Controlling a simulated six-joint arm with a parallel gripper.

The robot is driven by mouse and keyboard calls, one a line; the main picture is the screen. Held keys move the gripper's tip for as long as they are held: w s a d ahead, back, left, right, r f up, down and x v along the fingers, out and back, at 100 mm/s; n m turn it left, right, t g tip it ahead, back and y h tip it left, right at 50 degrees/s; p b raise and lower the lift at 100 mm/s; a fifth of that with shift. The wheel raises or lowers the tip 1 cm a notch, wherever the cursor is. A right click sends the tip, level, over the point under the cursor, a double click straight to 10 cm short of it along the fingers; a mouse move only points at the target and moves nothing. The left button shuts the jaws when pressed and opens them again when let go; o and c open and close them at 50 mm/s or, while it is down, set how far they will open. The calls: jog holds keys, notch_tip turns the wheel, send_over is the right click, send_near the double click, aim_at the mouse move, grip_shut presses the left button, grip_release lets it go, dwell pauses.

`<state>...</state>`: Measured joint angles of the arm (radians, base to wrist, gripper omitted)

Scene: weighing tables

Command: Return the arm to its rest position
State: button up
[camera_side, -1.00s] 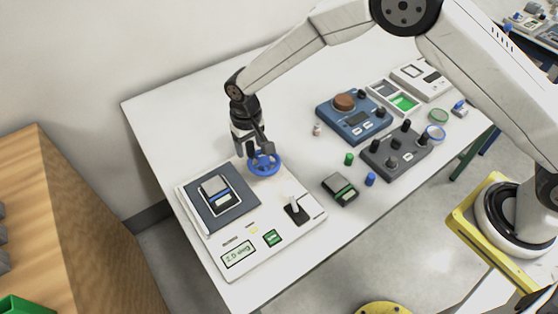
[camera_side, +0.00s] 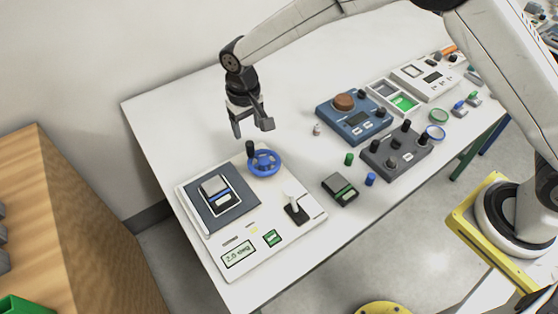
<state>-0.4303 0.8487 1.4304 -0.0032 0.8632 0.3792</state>
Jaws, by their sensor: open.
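My gripper (camera_side: 252,128) is open and empty. It hangs pointing down above the white table, just beyond the blue handwheel (camera_side: 266,163) and its black knob (camera_side: 250,149). A gap shows between my fingertips and the knob. The handwheel sits on the upper edge of a white scale panel (camera_side: 262,214). On the panel's dark pad (camera_side: 240,216) lies a small grey and dark block (camera_side: 213,188). The panel also carries a display (camera_side: 238,256) and a white-tipped lever (camera_side: 293,202).
Right of the panel are a dark green-topped block (camera_side: 340,188), small blue and green pegs, a blue device (camera_side: 352,124), a dark knobbed box (camera_side: 395,161), a tray (camera_side: 394,97) and a white device (camera_side: 424,79). The table's far left is bare. A wooden cabinet (camera_side: 85,225) stands at left.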

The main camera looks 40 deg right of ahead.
jog(key=shift+d+r, duration=0.25)
jog(key=shift+d, duration=0.15)
jog(key=s+d+r+t, duration=0.1)
jog(key=s+d+r, duration=0.2)
jog(key=s+d, duration=0.7)
jog(key=s+d+r+t, duration=0.1)
jog(key=s+d+r, duration=0.2)
jog(key=s+d, duration=0.7)
jog(key=shift+s+d+m+t, duration=0.3)
jog(key=shift+d, duration=0.45)
